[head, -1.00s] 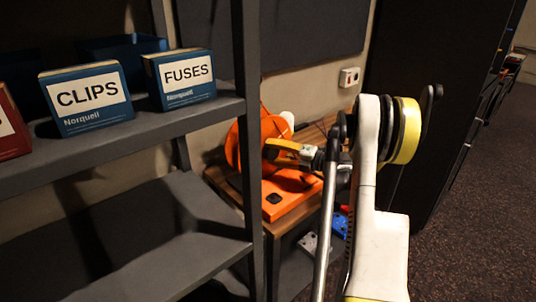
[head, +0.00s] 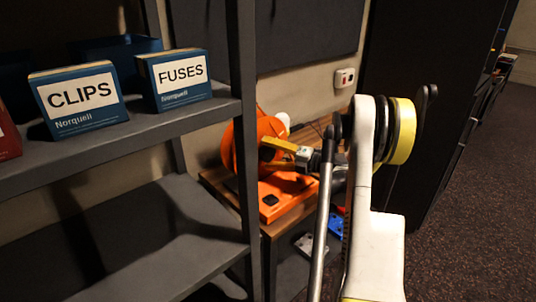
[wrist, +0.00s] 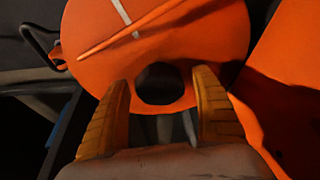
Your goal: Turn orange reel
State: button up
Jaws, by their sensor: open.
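The orange reel (head: 238,145) stands on an orange base (head: 288,196) on a wooden desk, partly hidden behind the dark shelf post and my gripper. In the wrist view the reel's round orange face (wrist: 205,35) fills the upper middle, with a pale stripe and a dark hole near its lower edge. My gripper (head: 268,150) is at the reel's right side in the head view.
A dark shelf (head: 150,125) with a CLIPS box (head: 78,100) and a FUSES box (head: 175,80) stands close on the left; its post (head: 247,150) is beside the reel. A wall socket (head: 344,78) is behind. Dark cabinets stand right, with open carpet beyond.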

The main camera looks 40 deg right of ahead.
jog(key=v, duration=1.2)
jog(key=shift+f, duration=0.1)
